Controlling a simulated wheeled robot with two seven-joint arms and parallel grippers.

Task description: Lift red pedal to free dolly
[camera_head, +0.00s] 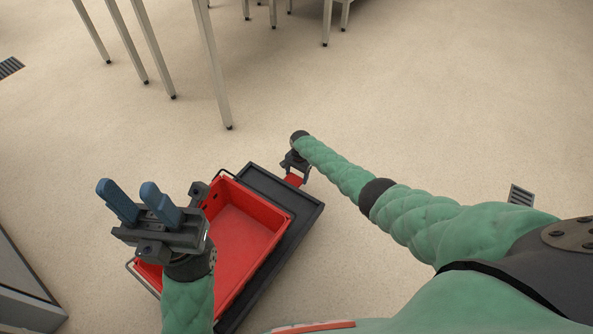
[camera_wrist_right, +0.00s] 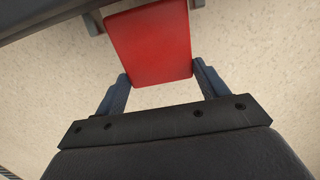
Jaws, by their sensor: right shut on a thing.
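The red pedal (camera_head: 293,180) juts from the far right edge of the dark dolly (camera_head: 306,217). It fills the top middle of the right wrist view (camera_wrist_right: 150,45). My right gripper (camera_head: 297,170) is shut on the pedal, with one blue finger on each side of it (camera_wrist_right: 158,86). The dolly bears a red crate (camera_head: 240,228), which looks empty where it shows. My left gripper (camera_head: 133,203) is open and empty, raised in front of the crate's left part and hiding some of it.
Metal table legs (camera_head: 213,70) stand on the floor beyond the dolly. More legs (camera_head: 327,25) are at the top. A grey cabinet (camera_head: 25,290) stands at the lower left. The floor right of the dolly is clear, with a drain grate (camera_head: 521,195).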

